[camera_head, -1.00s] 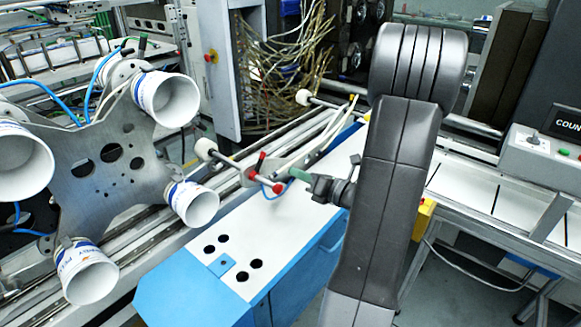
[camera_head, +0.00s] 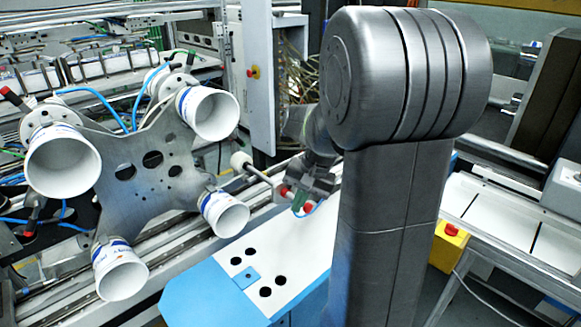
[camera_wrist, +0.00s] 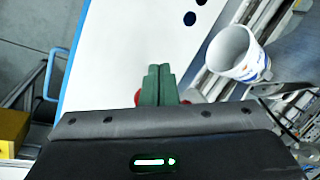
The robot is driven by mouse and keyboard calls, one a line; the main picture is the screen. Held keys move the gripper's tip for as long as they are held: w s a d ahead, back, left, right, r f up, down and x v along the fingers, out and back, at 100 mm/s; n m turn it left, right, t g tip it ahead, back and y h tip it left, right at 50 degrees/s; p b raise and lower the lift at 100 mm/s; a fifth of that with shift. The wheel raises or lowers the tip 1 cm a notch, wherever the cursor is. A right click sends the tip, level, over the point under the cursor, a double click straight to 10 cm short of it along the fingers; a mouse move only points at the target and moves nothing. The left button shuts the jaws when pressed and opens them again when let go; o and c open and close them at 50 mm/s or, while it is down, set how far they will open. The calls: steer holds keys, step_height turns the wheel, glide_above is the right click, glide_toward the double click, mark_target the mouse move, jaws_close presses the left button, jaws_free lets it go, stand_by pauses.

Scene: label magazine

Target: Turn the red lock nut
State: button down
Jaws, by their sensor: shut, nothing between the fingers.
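Two small red parts show at the end of the label magazine's arm in the head view, one left of my fingers (camera_head: 284,190) and one right of them (camera_head: 308,207). I cannot tell which is the red lock nut. My gripper (camera_head: 299,201) has green fingers and is shut and empty, pointing down close to these parts. In the wrist view my gripper (camera_wrist: 159,70) shows its two green fingers side by side.
A blue cabinet with a white top (camera_head: 290,245) lies below. A metal plate (camera_head: 150,175) with several white cups stands at the left. A white roller (camera_head: 241,161) sits left of my gripper. A yellow box with a red button (camera_head: 450,245) is at the right.

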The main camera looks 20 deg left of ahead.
steer(key=w+a+r+n+t+h, duration=0.1)
steer(key=w+a+r+n+t, duration=0.15)
steer(key=r+n, duration=0.3)
steer(key=w+a+r+n+t, duration=0.1)
steer(key=a+r+n+t, duration=0.3)
steer(key=r, duration=0.3)
steer(key=p, duration=0.2)
glide_above(288, 189)
steer(key=shift+n+g, duration=0.35)
steer(key=shift+n, duration=0.1)
step_height(288, 189, down, 10)
steer(key=shift+f, duration=0.1)
steer(key=shift+w+d+f, duration=0.25)
steer(key=shift+w+f, duration=0.2)
steer(key=shift+r+p, duration=0.2)
steer(key=shift+p, duration=0.35)
